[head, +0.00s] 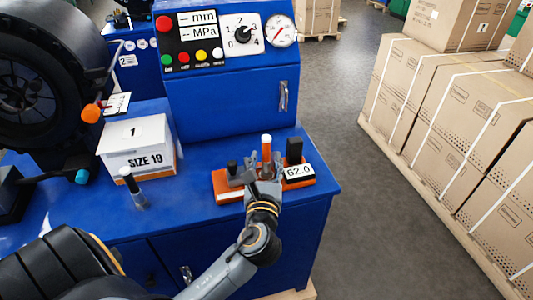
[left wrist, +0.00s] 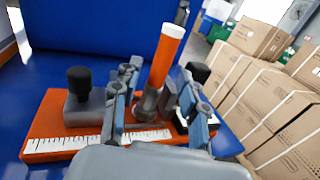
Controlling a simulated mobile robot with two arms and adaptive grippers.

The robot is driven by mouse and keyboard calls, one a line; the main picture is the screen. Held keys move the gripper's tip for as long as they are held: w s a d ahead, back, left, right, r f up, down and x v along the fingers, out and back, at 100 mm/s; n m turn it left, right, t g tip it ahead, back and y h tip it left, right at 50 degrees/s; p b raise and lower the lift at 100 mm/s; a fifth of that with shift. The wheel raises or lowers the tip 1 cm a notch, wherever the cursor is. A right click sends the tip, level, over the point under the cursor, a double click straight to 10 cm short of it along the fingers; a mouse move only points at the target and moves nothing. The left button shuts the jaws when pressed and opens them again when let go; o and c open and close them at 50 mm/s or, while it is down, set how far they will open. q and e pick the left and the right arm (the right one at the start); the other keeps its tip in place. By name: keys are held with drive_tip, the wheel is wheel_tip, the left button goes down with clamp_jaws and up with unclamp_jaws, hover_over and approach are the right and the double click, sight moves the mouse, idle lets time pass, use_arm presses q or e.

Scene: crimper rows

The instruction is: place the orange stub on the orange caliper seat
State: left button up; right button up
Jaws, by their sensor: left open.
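The orange stub (head: 266,147), a tube with a white top and a grey lower end, stands upright at the orange caliper seat (head: 228,187) on the blue bench. In the left wrist view the stub (left wrist: 166,55) rises from between the caliper's dark jaw blocks, above the orange base (left wrist: 45,140) with its white scale. My left gripper (head: 264,168) is open, with its fingers on either side of the stub's lower part; the left wrist view shows the gripper (left wrist: 160,98) too. Whether the fingers touch the stub, and its exact contact with the seat, is hidden. My right gripper is out of view.
The caliper's display (head: 299,172) reads 62.0. A white SIZE 19 box (head: 137,150) and a dark, white-topped stub (head: 130,182) stand to the left. A blue control cabinet (head: 228,90) closes off the back. Cartons (head: 440,110) stand right, beyond open floor.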

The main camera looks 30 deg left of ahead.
use_arm(q)
drive_tip(key=b+v, duration=0.1)
drive_tip(key=v, duration=0.7)
drive_tip(key=shift+s+d, duration=0.1)
